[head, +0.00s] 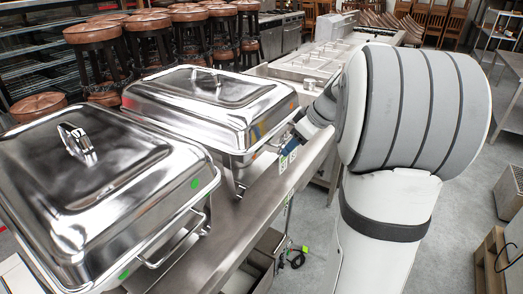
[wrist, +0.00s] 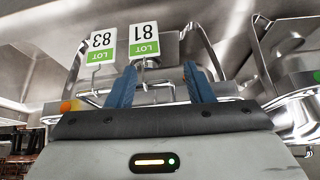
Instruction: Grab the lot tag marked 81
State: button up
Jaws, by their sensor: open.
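The lot tag marked 81 (wrist: 144,40) is white with a green LOT band and appears upside down in the wrist view. It is beyond my fingertips, nearer the left finger, and its hanger runs down into the gap between the fingers. A similar tag marked 83 (wrist: 102,44) is just left of it. My gripper (wrist: 160,85) is open, with two blue fingers apart and nothing held. In the head view my gripper (head: 292,146) is partly hidden beside the middle dish; two small tags show below it, their numbers too small to read.
Two steel chafing dishes, a near one (head: 95,190) and a farther one (head: 210,105), stand on a steel counter (head: 215,235). Their wire handles and legs are close to the tags. Stools (head: 150,45) stand behind.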

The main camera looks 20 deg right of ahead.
aim_at(284, 158)
jog(key=shift+n, duration=0.3)
jog(key=w+f, duration=0.1)
jog(key=f, duration=0.1)
jog(key=w+f+p, duration=0.1)
jog(key=w+f, duration=0.1)
jog(key=f, duration=0.1)
jog(key=w+f, duration=0.1)
jog(key=f, duration=0.1)
jog(key=shift+w+a+f, duration=0.15)
jog(key=shift+c, duration=0.2)
jog(key=c, duration=0.6)
jog(key=shift+o, duration=0.2)
